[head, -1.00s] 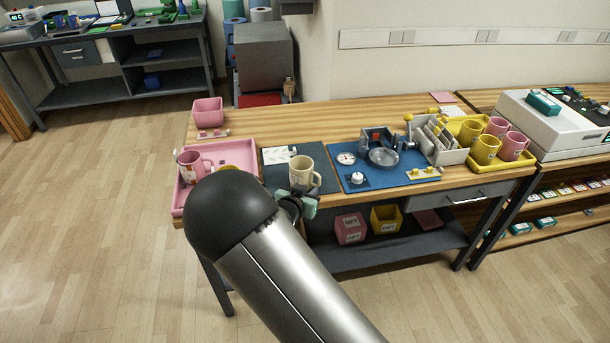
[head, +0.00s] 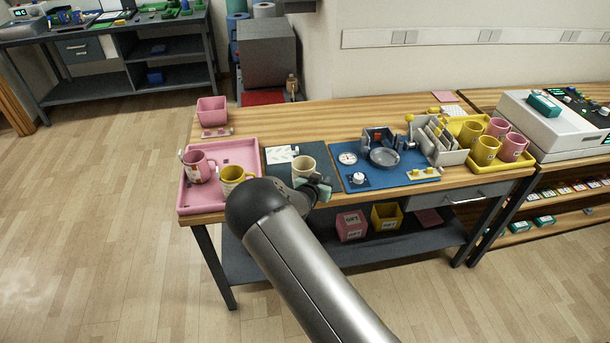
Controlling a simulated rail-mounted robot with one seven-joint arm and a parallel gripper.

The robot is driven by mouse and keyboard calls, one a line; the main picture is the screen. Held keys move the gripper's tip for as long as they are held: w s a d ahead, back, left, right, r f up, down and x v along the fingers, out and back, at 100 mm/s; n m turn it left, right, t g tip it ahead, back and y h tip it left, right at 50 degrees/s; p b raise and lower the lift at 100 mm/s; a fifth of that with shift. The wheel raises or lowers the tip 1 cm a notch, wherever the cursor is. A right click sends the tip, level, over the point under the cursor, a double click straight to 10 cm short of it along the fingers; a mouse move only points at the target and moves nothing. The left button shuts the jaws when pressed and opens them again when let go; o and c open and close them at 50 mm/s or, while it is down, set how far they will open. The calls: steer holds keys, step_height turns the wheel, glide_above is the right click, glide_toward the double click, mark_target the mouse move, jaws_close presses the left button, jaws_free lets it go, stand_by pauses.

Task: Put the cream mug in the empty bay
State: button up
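The cream mug (head: 302,166) stands upright on a dark grey mat in the middle left of the table, with its lower part partly hidden by my gripper. My gripper (head: 318,188), with pale teal fingers, is at the mug's front right. The frames do not show whether it touches the mug or how far its fingers are apart. The pink tray (head: 223,152) at the left holds a pink mug (head: 199,168) and a yellow mug (head: 232,179). Its back right part is bare. I cannot tell for certain which place is the empty bay.
A blue mat (head: 365,182) with a press-like fixture and a round dish (head: 383,157) lies right of the cream mug. A grey rack (head: 437,150) and a yellow tray (head: 466,128) with several mugs are further right. A pink bin (head: 211,111) stands behind the pink tray.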

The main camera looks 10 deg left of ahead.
jaws_close()
steer(key=shift+r, duration=0.1)
